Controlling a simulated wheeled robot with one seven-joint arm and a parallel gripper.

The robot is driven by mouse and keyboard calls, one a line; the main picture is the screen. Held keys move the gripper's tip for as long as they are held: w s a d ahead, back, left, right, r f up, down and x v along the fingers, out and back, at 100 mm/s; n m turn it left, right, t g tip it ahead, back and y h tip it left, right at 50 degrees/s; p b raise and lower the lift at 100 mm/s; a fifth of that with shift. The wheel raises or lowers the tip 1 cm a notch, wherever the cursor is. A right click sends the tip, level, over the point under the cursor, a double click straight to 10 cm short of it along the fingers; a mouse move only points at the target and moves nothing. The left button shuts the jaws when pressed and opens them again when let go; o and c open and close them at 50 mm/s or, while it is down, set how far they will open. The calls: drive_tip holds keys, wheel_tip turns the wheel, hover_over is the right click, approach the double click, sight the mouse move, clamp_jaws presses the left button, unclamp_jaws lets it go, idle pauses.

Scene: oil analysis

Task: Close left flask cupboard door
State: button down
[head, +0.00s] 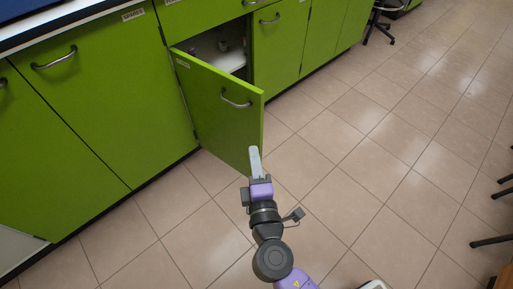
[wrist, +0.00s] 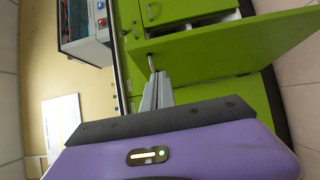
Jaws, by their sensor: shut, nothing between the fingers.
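The green cupboard door (head: 216,108) stands open in the head view, swung out from its left hinge side, with a curved metal handle (head: 236,99) on its outer face. The open cupboard's white inside (head: 226,58) shows behind it, with small items on a shelf. My gripper (head: 255,158) is shut and empty, close to the lower free edge of the door in the picture; I cannot tell whether it touches. In the wrist view the gripper (wrist: 158,92) points toward the green door (wrist: 225,45), with a metal handle (wrist: 152,63) close by its tips.
Shut green cupboards (head: 95,105) line the wall to the left and others (head: 277,42) stand to the right of the opening. The tiled floor (head: 350,150) is open to the right. Dark chair legs (head: 490,240) show at the right edge, and a wheeled chair (head: 380,28) stands far back.

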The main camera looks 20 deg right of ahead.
approach(257, 112)
drive_tip(key=w+a, duration=0.2)
drive_tip(key=w, duration=0.2)
drive_tip(key=shift+w+d, duration=0.45)
drive_tip(key=shift+d, duration=0.4)
drive_tip(key=shift+w+d, duration=0.4)
drive_tip(key=shift+d, duration=0.5)
drive_tip(key=shift+d, duration=0.1)
